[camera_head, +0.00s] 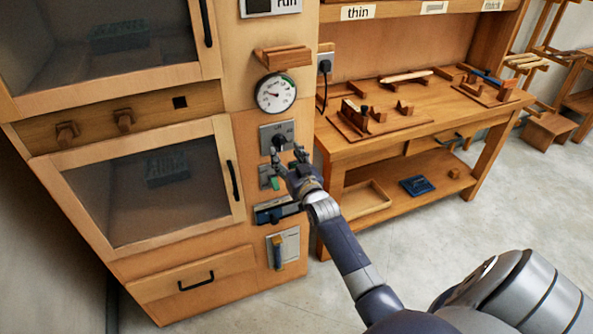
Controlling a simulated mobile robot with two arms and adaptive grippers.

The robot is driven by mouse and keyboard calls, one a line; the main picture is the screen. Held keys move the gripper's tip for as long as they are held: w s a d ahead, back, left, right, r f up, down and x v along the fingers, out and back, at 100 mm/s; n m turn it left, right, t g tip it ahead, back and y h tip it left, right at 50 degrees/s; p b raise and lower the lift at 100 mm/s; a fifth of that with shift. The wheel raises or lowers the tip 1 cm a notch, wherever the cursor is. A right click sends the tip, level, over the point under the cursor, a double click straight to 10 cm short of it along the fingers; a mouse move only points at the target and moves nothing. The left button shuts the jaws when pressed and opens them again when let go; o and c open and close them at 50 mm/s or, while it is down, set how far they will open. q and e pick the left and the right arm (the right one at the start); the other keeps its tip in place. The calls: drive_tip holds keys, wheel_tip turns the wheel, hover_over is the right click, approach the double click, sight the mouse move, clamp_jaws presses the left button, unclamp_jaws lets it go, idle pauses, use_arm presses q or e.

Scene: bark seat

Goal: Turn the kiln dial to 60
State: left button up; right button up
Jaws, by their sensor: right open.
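The wooden kiln cabinet (234,130) stands at the left, with a round white gauge (275,93) on its right-hand panel. Its needle reading is too small to tell. Below the gauge, a dark dial knob (279,141) sits on a grey plate with small lettering I cannot read. My right gripper (288,156) is open at the lower edge of this plate, its fingers pointing up toward the knob. I cannot tell whether they touch it. The gripper partly covers the small plate with a green part (275,183) below. My left gripper is not in view.
Below are a dark slot-like panel (277,211) and a lever plate (284,249). A small wooden ledge (283,58) juts out above the gauge. A workbench (400,139) with wooden fixtures stands close at the right. The floor (470,215) in front is clear.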

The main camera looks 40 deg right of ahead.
drive_tip(key=v, duration=0.8)
drive_tip(key=shift+s, duration=0.1)
drive_tip(key=s+a+f+n+g+y, duration=0.1)
drive_tip(key=s+a+f+g, duration=0.3)
drive_tip(key=f, duration=0.8)
drive_tip(key=s+a+f+g+y, duration=0.1)
drive_tip(key=s+a+f, duration=0.3)
drive_tip(key=f, duration=0.7)
drive_tip(key=s+a+f+n+g+y, duration=0.1)
drive_tip(key=s+a+f+g, duration=0.15)
drive_tip(key=s+f, duration=0.65)
drive_tip(key=s+a+f+n+g, duration=0.1)
drive_tip(key=s+a+f+g, duration=0.1)
drive_tip(key=s+f, duration=0.5)
drive_tip(key=s+a+f+n+g+y, duration=0.1)
drive_tip(key=s+f+g, duration=0.3)
drive_tip(key=s, duration=1.1)
drive_tip(key=s+a+f+n+g, duration=0.1)
drive_tip(key=s+a+f+g, duration=0.2)
drive_tip(key=s+f, duration=0.8)
drive_tip(key=shift+w+f, duration=0.1)
